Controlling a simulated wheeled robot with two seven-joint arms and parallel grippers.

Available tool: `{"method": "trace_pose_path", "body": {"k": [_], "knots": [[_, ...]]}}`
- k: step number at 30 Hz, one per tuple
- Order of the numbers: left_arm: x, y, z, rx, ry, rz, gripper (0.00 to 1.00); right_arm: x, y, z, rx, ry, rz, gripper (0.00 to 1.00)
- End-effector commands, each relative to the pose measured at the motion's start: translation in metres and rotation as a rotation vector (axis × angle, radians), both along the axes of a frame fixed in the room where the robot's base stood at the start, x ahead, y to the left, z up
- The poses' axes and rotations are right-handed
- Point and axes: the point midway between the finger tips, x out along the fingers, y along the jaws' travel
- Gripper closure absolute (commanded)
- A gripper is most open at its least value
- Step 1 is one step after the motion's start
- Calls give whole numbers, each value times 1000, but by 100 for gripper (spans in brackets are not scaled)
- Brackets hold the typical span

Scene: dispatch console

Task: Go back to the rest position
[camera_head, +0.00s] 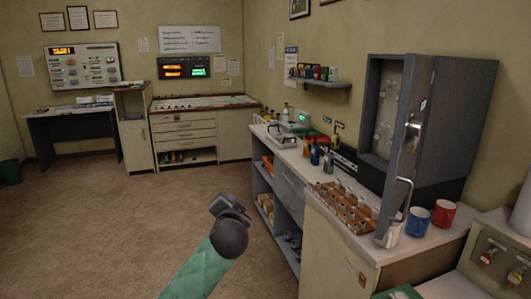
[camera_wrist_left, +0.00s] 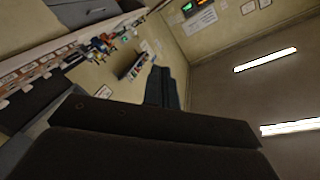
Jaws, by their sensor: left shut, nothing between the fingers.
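My left gripper (camera_head: 224,203) is in the lower middle of the head view, at the end of my green arm. It is over open floor, left of the counter and apart from it. In the left wrist view its dark fingers (camera_wrist_left: 162,86) are together with nothing between them. The wrist view is turned on its side and shows the wall, the ceiling and part of the counter. My right gripper is in neither view.
A long counter (camera_head: 318,187) runs along the right, with a grey cabinet (camera_head: 455,125) whose door is open. A blue mug (camera_head: 417,221) and a red mug (camera_head: 444,213) stand near it. A drawer unit (camera_head: 184,129) and a desk (camera_head: 70,112) are at the back. The floor (camera_head: 120,215) at left is clear.

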Motion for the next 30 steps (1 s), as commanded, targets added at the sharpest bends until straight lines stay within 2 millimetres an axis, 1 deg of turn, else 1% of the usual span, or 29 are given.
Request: {"method": "trace_pose_path", "body": {"k": [1,2,3,5,6,8,9,11,12,18,23,24,29,30], "knots": [[-7,4,-28,-64,80,8,100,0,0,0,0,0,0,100],[-12,7,-43,-100,124,12,100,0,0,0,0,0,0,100],[-18,9,-62,-143,181,17,100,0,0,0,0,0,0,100],[-29,13,-90,-198,260,25,100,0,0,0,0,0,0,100],[-36,15,-108,-231,311,31,100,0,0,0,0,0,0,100],[-49,18,-134,-275,384,35,100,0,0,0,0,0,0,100],[-57,20,-151,-300,429,39,100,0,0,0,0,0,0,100],[-71,22,-175,-336,494,43,100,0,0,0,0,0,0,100],[-80,23,-190,-357,532,44,100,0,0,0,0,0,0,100],[-130,30,-262,-460,696,59,100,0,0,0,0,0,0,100],[-172,37,-313,-529,796,85,100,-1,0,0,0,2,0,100],[-183,40,-325,-542,820,96,100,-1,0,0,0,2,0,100],[-232,51,-374,-583,907,151,100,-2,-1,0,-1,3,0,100],[-245,53,-386,-591,929,166,100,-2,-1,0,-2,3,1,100]]}}
